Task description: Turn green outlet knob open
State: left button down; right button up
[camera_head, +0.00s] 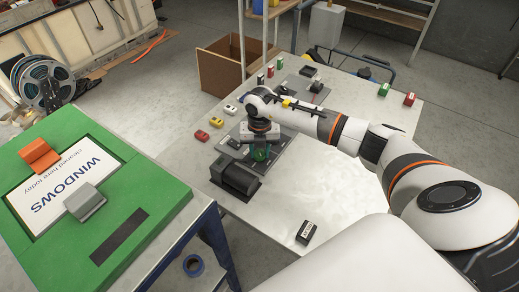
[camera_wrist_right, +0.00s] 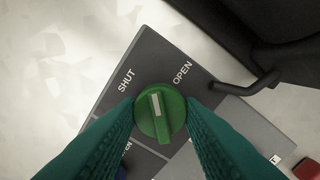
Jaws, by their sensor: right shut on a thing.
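The round green knob (camera_wrist_right: 160,126) is in the middle of the right wrist view, on a dark grey plate (camera_wrist_right: 150,68). Its white mark points up, between the word SHUT on the left and OPEN on the right. My right gripper (camera_wrist_right: 160,108) has one teal finger on each side of the knob and is shut on it. In the head view my right gripper (camera_head: 260,151) points down at the plate on the table, and the knob cannot be told from the fingers there. My left gripper is not in view.
A black block-shaped unit (camera_head: 236,178) stands close in front of the gripper. Yellow and red tags (camera_head: 216,121) lie left of it on the grey table (camera_head: 330,208). A black labelled tag (camera_head: 306,232) lies near the front. A green board (camera_head: 140,187) stands at left.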

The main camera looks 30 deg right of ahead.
aim_at(260, 151)
jog(key=m, duration=0.4)
jog(key=shift+d+r+m+p, duration=0.1)
jog(key=shift+m+p, duration=0.2)
jog(key=shift+p, duration=0.1)
jog(key=shift+m+p, duration=0.55)
jog(key=shift+m, duration=1.75)
jog(key=o, duration=1)
notch_tip(260, 151, up, 12)
jog(key=b, duration=0.2)
jog(key=shift+b, duration=0.3)
